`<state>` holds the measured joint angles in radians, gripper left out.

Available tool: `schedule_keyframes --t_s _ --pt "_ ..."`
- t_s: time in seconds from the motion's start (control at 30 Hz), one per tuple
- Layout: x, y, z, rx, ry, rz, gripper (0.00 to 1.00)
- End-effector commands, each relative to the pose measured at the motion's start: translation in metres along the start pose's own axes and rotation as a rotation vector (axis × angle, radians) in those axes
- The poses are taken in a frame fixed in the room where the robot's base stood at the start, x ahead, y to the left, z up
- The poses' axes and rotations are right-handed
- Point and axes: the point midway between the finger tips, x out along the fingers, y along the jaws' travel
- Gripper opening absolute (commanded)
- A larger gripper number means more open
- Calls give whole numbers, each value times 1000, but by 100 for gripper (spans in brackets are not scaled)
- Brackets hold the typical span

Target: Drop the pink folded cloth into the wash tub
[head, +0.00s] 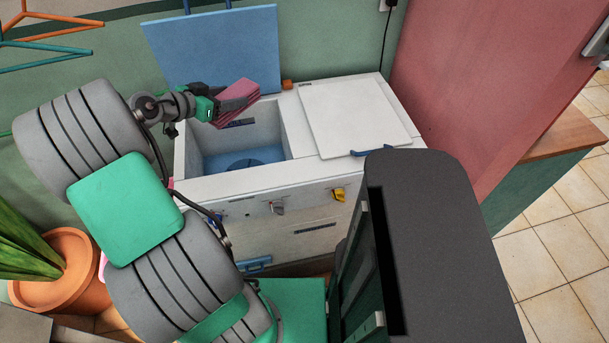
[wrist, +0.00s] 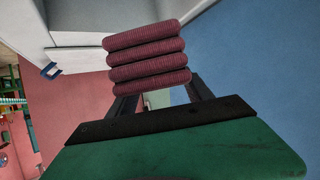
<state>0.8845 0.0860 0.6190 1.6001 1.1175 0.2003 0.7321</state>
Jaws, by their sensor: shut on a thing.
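The pink folded cloth (head: 238,97) is held in my gripper (head: 220,103), over the open wash tub (head: 285,130) in the head view. The tub is a square opening in a white cabinet, with pale walls and a blue floor. In the wrist view the cloth (wrist: 147,58) shows as several stacked dark pink folds between the fingers of my gripper (wrist: 160,95). The cloth appears to be above the tub's rim, towards its back left. The fingertips are partly hidden by the cloth.
A white lid (head: 353,118) with a blue handle covers the cabinet's right half. A blue panel (head: 212,48) stands behind the tub, with a small orange object (head: 287,85) beside it. A red panel (head: 470,70) rises at right. A potted plant (head: 62,270) stands at lower left.

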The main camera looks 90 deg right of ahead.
Motion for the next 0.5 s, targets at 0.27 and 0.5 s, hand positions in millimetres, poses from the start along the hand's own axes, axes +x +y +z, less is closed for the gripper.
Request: schedule_keyframes --t_s 0.27,0.5 --pt "13 6 14 9 0 19 13" --pt "28 5 44 8 0 18 13"
